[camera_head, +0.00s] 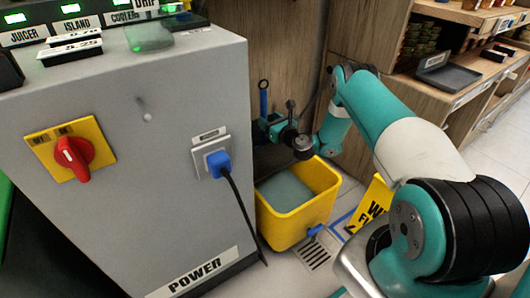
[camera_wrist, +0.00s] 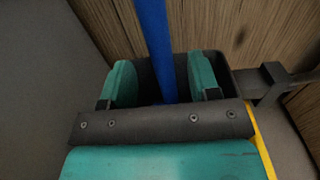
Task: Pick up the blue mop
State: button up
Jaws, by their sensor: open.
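The blue mop's handle (camera_head: 263,98) stands upright in the corner behind the grey power cabinet, above the yellow bucket. My gripper (camera_head: 266,122) is at the handle, above the bucket's back rim. In the wrist view the blue handle (camera_wrist: 157,45) runs down between the two teal fingers of my gripper (camera_wrist: 160,78). The fingers are apart, with a gap visible on each side of the handle. The lower end of the mop is hidden by my gripper and the bucket.
The yellow bucket (camera_head: 316,208) holds grey-green water. The grey power cabinet (camera_head: 150,215) stands close on the left, with a blue plug (camera_head: 218,163) and black cable. A wooden wall is behind. A yellow floor sign (camera_head: 372,203) and wooden shelves (camera_head: 352,38) are to the right.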

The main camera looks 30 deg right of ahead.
jog(key=shift+w+a+f+b, duration=0.1)
jog(key=shift+w+b, duration=0.5)
jog(key=shift+w, duration=0.9)
jog(key=shift+w+a+b, duration=0.1)
jog(key=shift+w+b, duration=0.5)
jog(key=shift+w, duration=0.85)
grip_shut()
